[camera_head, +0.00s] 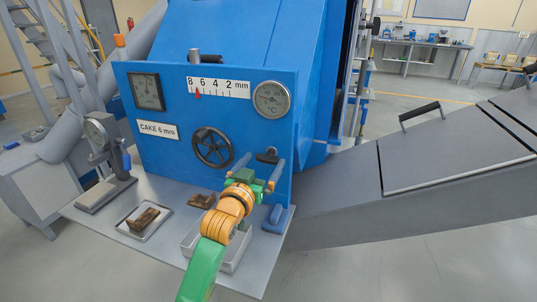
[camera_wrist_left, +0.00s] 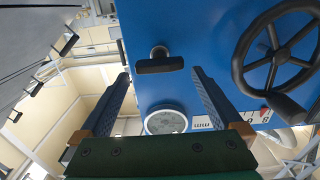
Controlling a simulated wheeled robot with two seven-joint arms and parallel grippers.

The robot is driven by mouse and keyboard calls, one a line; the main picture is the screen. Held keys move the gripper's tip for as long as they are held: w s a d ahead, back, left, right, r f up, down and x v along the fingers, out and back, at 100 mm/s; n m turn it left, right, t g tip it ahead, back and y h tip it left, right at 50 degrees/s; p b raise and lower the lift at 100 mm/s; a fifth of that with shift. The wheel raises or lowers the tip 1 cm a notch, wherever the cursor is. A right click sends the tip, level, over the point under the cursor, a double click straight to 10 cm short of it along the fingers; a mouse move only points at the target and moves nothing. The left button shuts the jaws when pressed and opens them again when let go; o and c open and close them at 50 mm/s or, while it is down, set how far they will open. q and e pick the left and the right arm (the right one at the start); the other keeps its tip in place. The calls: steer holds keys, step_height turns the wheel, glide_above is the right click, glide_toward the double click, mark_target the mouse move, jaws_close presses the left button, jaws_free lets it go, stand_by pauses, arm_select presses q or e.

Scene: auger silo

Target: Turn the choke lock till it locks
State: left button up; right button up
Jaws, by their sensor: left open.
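The choke lock appears to be the small black T-handle (camera_head: 267,156) on the blue panel (camera_head: 165,108), right of the black choke handwheel (camera_head: 212,147). My left gripper (camera_head: 264,163) is open in front of the T-handle. In the left wrist view the T-handle (camera_wrist_left: 160,65) shows between the two fingertips, its bar lying across the gap. I see no finger touching it. The handwheel (camera_wrist_left: 278,60) is right of the fingers there. The red pointer (camera_head: 197,95) stands between 8 and 6 on the mm scale. My right gripper is not in view.
A dial gauge (camera_head: 271,98) is above the T-handle. The grey shelf (camera_head: 90,211) carries a tray (camera_head: 144,222) with a brown piece, a gauge stand (camera_head: 105,150) and a blue-handled item (camera_head: 275,218). A grey sloping housing (camera_head: 400,185) extends right.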

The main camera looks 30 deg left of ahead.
mark_target(265, 160)
arm_select(q)
steer(key=x, duration=0.4)
steer(key=shift+f, duration=0.3)
steer(key=shift+s+d+r, duration=0.1)
steer(key=shift+s, duration=0.1)
steer(key=c, duration=1.2)
